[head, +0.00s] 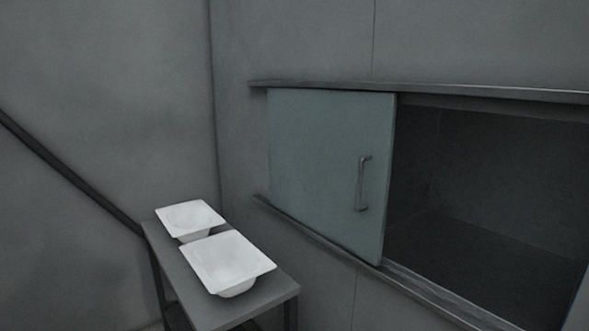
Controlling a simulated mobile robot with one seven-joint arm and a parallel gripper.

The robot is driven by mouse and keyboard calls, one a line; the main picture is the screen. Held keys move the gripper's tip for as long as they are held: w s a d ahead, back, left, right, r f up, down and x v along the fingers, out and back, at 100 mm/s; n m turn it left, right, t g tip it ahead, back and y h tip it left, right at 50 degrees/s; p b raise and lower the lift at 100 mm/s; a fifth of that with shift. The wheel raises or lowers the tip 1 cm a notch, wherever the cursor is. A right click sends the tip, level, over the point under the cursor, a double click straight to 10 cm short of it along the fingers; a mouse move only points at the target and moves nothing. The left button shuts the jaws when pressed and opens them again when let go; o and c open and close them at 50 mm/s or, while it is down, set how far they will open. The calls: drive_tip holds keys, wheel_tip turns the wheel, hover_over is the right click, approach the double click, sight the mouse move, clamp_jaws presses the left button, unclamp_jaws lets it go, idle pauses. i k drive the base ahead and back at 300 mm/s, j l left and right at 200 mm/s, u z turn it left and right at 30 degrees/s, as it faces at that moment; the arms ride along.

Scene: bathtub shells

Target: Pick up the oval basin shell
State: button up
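Two white basin shells with flat, squarish rims stand on a small grey table at the lower left of the head view. The rear shell (190,215) shows a faint rounded hollow inside its rim. The front shell (228,259) is larger in view, with a rounded underside below its rim, and hides part of the table top. I cannot tell for certain which one is the oval basin shell. The two are close together, one behind the other. My gripper is not in view.
The grey table (272,293) stands near the wall corner. To the right is a wall recess (490,190), open and dark, with a greenish sliding door (315,165) over its left part and a metal handle (362,184). A dark diagonal bar (70,174) runs along the left wall.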

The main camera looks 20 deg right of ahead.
sight(190, 222)
drive_tip(key=i+j+z, duration=0.4)
drive_tip(key=i+j, duration=1.3)
drive_tip(key=i, duration=0.05)
